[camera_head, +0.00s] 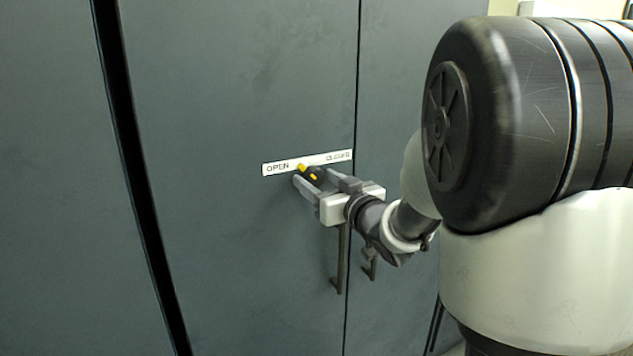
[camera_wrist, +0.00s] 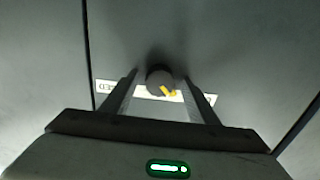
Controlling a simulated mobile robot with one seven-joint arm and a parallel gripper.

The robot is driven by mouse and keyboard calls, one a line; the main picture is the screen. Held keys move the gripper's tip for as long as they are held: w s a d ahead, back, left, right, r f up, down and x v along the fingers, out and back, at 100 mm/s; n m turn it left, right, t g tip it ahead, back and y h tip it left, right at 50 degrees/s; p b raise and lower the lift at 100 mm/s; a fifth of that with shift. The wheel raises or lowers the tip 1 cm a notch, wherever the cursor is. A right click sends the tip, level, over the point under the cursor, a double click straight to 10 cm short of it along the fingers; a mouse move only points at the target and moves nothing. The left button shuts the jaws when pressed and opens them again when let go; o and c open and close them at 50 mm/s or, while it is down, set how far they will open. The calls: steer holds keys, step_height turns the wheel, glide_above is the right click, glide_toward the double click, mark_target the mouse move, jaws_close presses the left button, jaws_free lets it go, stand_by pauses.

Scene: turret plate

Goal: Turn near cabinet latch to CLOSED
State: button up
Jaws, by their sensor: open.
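The latch is a dark round knob (camera_head: 315,172) with a yellow pointer, set on the grey cabinet door. A white label strip (camera_head: 277,168) behind it reads OPEN on the left and CLOSED on the right. The yellow pointer leans up and left, toward the OPEN side. My gripper (camera_head: 317,180) is open, with a finger on either side of the knob. In the wrist view the knob (camera_wrist: 157,75) sits between my fingertips (camera_wrist: 161,79), with small gaps showing. That view is turned over, so the CLOSED text is upside down at left. Contact cannot be told.
Two dark vertical door handles, one at left (camera_head: 340,262) and one at right (camera_head: 370,268), stand out below my gripper, on either side of the door seam. A dark vertical gap (camera_head: 135,160) runs down the left. The door face left of the latch is clear.

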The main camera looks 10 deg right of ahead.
steer(key=c, duration=1)
steer(key=shift+c, duration=0.2)
steer(key=m+p, duration=0.1)
steer(key=m, duration=0.3)
steer(key=shift+r+m+p, duration=0.1)
steer(key=shift+m+p, duration=0.3)
steer(key=m+p, duration=0.2)
steer(key=m, duration=0.2)
steer(key=shift+m, duration=0.3)
steer(key=m+p, duration=0.3)
steer(key=m, duration=0.2)
steer(key=shift+p, duration=0.3)
steer(key=shift+m+p, duration=1)
steer(key=shift+m, duration=0.8)
